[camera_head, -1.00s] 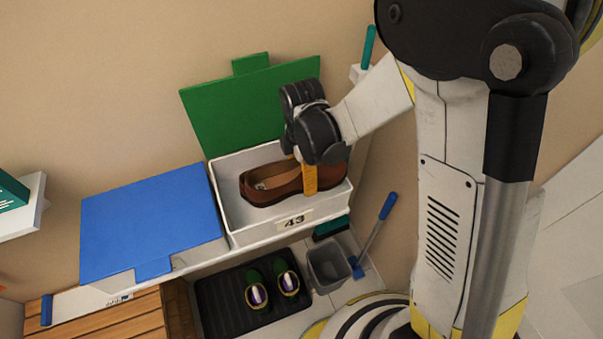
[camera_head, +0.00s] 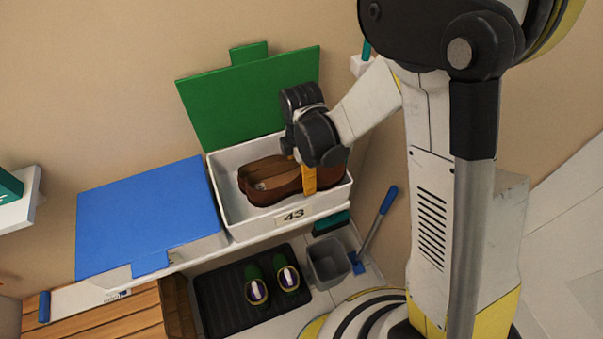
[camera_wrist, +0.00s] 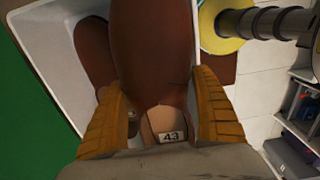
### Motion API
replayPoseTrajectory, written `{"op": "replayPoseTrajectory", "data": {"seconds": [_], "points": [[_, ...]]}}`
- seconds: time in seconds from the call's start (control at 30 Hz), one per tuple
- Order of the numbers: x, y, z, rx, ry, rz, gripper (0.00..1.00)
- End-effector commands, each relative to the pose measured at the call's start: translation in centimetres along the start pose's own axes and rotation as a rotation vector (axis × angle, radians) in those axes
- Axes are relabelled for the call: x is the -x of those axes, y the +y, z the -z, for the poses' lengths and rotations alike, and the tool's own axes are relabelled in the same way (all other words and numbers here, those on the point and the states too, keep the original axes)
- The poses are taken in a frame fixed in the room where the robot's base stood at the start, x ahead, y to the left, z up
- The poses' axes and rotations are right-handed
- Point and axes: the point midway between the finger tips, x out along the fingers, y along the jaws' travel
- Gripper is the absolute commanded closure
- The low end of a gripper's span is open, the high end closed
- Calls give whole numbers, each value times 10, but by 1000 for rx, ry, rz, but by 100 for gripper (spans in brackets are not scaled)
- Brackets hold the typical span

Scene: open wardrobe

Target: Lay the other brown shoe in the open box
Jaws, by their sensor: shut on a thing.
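The open white box (camera_head: 222,196), marked 43, stands on the shelf with its green lid (camera_head: 240,100) raised behind it. My gripper (camera_head: 309,180) is over the box, pointing down, shut on a brown shoe (camera_head: 280,190). In the wrist view the held shoe (camera_wrist: 150,55) lies between my two orange fingers (camera_wrist: 155,115), with a 43 label inside it. The other brown shoe (camera_wrist: 92,45) lies in the box beside it, on the lid side; in the head view it shows behind the held one (camera_head: 262,168). Whether the held shoe touches the box floor is hidden.
A closed box with a blue lid (camera_head: 150,213) stands directly left of the open box. Below are a dark tray (camera_head: 225,305) with green shoes (camera_head: 257,290), a grey bin (camera_head: 328,262) and a blue-handled brush (camera_head: 375,228). The raised green lid bounds the back.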

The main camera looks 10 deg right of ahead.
Motion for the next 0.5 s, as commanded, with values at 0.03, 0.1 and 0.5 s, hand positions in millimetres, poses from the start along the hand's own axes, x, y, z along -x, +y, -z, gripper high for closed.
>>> {"op": "replayPoseTrajectory", "data": {"seconds": [0.03, 0.1, 0.5], "points": [[1, 0, 0, 0, 0, 0, 17], [1, 0, 0, 0, 0, 0, 1], [8, 0, 0, 0, 0, 0, 1]]}}
